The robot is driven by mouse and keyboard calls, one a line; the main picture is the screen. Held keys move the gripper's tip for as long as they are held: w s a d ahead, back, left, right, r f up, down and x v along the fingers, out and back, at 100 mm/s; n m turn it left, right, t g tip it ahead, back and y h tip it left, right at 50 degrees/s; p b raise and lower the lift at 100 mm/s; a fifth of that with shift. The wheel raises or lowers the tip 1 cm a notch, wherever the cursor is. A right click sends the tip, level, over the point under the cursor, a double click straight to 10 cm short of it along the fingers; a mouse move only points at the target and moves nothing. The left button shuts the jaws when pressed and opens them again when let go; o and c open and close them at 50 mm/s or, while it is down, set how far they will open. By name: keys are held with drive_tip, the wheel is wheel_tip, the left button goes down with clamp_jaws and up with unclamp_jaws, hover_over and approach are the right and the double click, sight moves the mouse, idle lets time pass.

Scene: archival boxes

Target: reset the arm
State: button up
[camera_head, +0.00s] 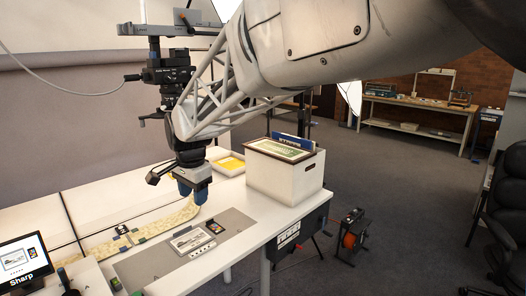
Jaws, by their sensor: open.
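My arm (205,95) comes in from the upper right and bends down over the white table (245,205). My gripper (193,192) hangs at its end, with blue fingertips pointing down. It is open, and I see nothing held in it. It is above the table, behind the grey mat (140,262), with a pale strip (165,215) behind it. On the mat lie a pale printed card (191,241) and a small dark card (215,228), both apart from the gripper. The exact gap between the fingertips is too small to tell.
A white archival box (283,178) with a green-toned print on top stands right of the gripper. A yellow-filled tray (231,164) is behind it. A camera rig (170,75) rises behind my arm. A monitor (22,262) stands front left. The floor at right has a cable reel (351,238).

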drive_tip(key=s+d+n, duration=0.1)
drive_tip(key=s+d, duration=0.3)
drive_tip(key=d, duration=0.4)
drive_tip(key=s+d+r+n, duration=0.1)
drive_tip(key=s+d, duration=0.4)
drive_tip(key=d, duration=0.3)
drive_tip(key=s+d+n, duration=0.1)
drive_tip(key=s+d, duration=0.3)
drive_tip(key=d, duration=0.4)
drive_tip(key=s+d+f+n, duration=0.2)
drive_tip(key=s+d, duration=0.4)
drive_tip(key=s, duration=0.3)
drive_tip(key=s+d+f+n+t, duration=0.1)
drive_tip(key=s+d+f, duration=0.3)
drive_tip(key=s+d, duration=0.2)
drive_tip(key=s, duration=0.2)
drive_tip(key=shift+s+d+n+h, duration=0.4)
drive_tip(key=shift+f, duration=0.1)
